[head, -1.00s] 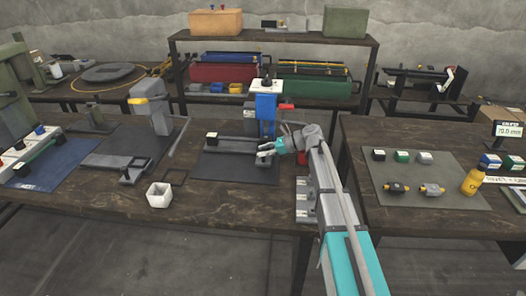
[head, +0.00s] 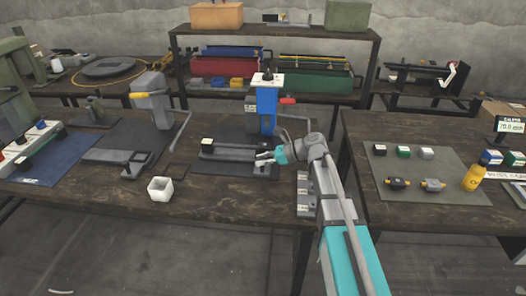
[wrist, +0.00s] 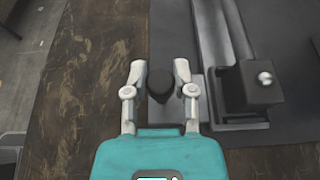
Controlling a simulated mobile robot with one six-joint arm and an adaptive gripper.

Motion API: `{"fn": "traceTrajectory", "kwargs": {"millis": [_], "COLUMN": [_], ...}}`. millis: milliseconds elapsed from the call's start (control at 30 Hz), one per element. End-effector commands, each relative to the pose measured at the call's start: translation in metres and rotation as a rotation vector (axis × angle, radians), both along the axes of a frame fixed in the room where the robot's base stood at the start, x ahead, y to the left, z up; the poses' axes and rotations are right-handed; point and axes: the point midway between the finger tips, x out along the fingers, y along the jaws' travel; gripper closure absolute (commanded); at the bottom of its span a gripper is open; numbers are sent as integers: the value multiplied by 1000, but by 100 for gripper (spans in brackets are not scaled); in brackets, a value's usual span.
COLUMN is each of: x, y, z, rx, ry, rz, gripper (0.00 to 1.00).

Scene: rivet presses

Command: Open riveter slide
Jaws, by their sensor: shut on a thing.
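The blue riveter (head: 267,108) with a red handle (head: 288,101) stands on a dark mat on the middle bench. A long grey bar (head: 232,151) lies before it, with a white-topped block (head: 207,143) at its left end. My gripper (head: 264,157) is at the bar's right end. In the wrist view my gripper (wrist: 160,80) is shut on a black knob (wrist: 160,85), one finger on each side. A dark block with a silver ball (wrist: 264,79) lies right of the fingers, at the end of a grey rail (wrist: 215,35). The knob is hidden in the head view.
A grey press (head: 152,100) is to the left. The right bench holds several small parts and a yellow bottle (head: 473,178). A gap separates the benches.

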Motion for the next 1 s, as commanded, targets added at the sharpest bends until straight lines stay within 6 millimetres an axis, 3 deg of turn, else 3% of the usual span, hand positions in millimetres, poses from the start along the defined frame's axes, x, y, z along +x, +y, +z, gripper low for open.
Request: {"fn": "traceTrajectory", "kwargs": {"millis": [100,300,700,733,900,1000], "x": [-29,-57,-60,-60,-60,-60], "y": [0,2,2,2,2,2], "z": [0,0,0,0,0,0], "rx": [-1,-1,-1,-1,-1,-1], "ry": [0,0,0,0,0,0], "rz": [1,1,0,0,0,0], "gripper": [100,100,100,60,30,30]}}
